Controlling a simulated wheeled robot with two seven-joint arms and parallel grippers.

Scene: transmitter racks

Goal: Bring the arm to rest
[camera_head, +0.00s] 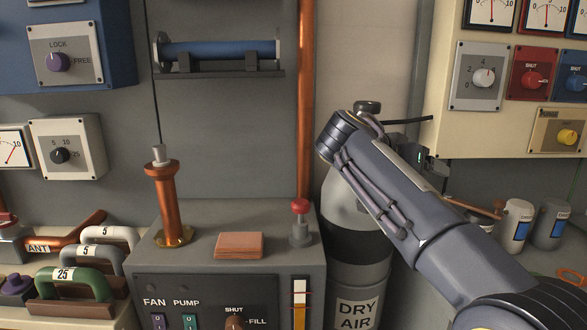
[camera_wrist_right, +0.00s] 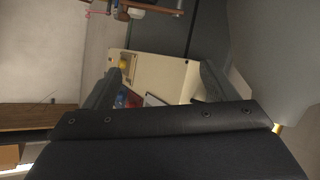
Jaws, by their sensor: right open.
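My right arm (camera_head: 400,195) comes in from the right in the head view and reaches up and to the left, in front of the grey gas cylinder marked DRY AIR (camera_head: 357,280). Its gripper cannot be made out clearly in the head view. In the right wrist view my right gripper (camera_wrist_right: 161,68) has its two fingers wide apart with nothing held between them. A cream cabinet (camera_wrist_right: 165,72) shows beyond and between the fingers, at some distance. My left gripper is in neither view.
The cream cabinet with red and yellow switches (camera_head: 507,130) stands at the right. A grey box (camera_head: 300,262) carries a copper post (camera_head: 165,205), a stack of brown plates (camera_head: 239,245) and a red-topped knob (camera_head: 300,206). A copper pipe (camera_head: 305,100) runs vertically.

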